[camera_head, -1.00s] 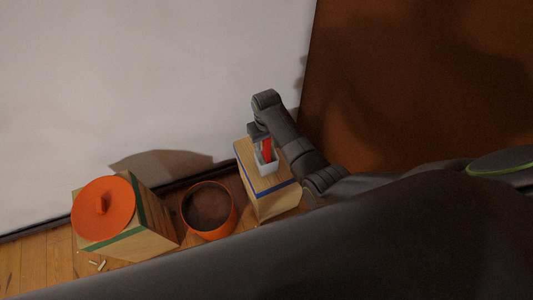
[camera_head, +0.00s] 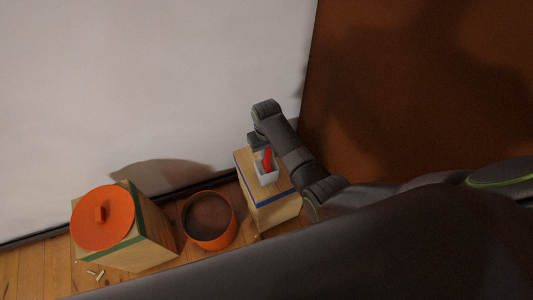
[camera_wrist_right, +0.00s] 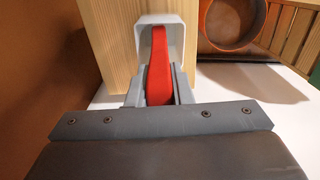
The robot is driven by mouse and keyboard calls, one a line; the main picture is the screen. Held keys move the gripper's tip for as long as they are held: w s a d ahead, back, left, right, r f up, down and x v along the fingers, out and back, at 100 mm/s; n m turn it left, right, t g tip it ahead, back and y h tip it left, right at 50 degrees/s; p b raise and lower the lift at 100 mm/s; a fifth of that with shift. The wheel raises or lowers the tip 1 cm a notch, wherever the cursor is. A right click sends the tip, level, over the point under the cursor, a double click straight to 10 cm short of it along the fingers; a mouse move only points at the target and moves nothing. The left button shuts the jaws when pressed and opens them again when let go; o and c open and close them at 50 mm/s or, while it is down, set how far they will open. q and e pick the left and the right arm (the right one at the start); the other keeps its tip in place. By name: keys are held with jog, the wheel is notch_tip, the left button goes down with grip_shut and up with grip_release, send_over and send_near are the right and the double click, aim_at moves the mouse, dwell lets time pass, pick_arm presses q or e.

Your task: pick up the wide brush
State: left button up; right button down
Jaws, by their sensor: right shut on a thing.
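The wide brush shows as a red handle (camera_head: 267,159) standing in a small white cup (camera_head: 267,178); its bristle end is hidden in the cup. The cup stands on a wooden box with a blue band (camera_head: 272,198). My right gripper (camera_head: 260,152) is at the handle, just above the cup. In the right wrist view, the red handle (camera_wrist_right: 159,72) lies between the grey fingers (camera_wrist_right: 158,92), which are shut on it. The handle's far end is still inside the white cup (camera_wrist_right: 183,38). My left gripper is not in view.
An orange pot (camera_head: 232,232) with a dark inside stands left of the box. Farther left is a wooden box with a green band (camera_head: 150,245), bearing an orange lid (camera_head: 88,222). Small pale pieces (camera_head: 96,274) lie on the floor. A white sheet and a brown panel stand behind.

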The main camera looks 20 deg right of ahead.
notch_tip(320, 180, up, 18)
jog(key=p, duration=0.1)
jog(key=shift+p, duration=0.4)
jog(key=shift+f, duration=0.15)
